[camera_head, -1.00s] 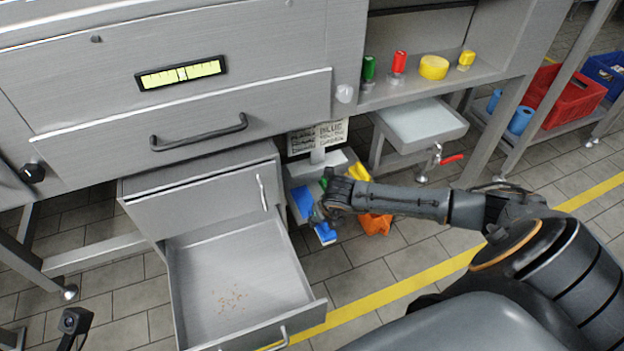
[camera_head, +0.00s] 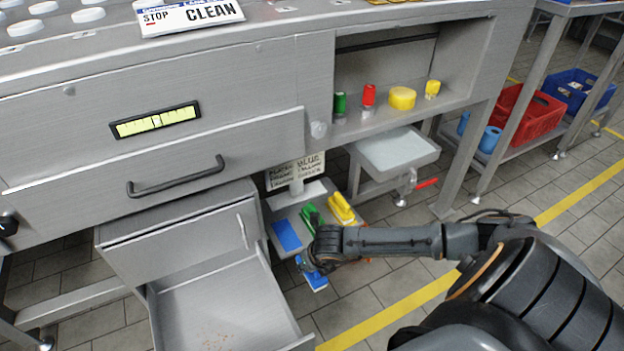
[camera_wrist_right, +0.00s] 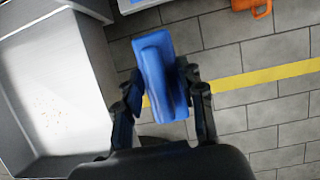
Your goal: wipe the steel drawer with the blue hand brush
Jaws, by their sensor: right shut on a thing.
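The steel drawer (camera_head: 190,290) is pulled open under the bench, cut off by the bottom edge in the head view. Small orange-brown crumbs (camera_head: 215,337) lie on its floor. The drawer also shows at the left of the right wrist view (camera_wrist_right: 60,65), with crumbs (camera_wrist_right: 50,112) in it. My right gripper (camera_head: 313,264) is shut on the blue hand brush (camera_head: 314,281), to the right of the drawer. In the right wrist view the brush (camera_wrist_right: 157,65) sits between the fingers (camera_wrist_right: 163,95), over the floor. The gripper partly hides the brush in the head view. My left gripper is not in view.
A low rack behind my right gripper bears a blue patch (camera_head: 286,235), a green brush (camera_head: 312,217) and a yellow brush (camera_head: 342,209). A small sink (camera_head: 395,152) stands to its right. The drawer's raised walls and a closed drawer front (camera_head: 185,235) lie left of the gripper.

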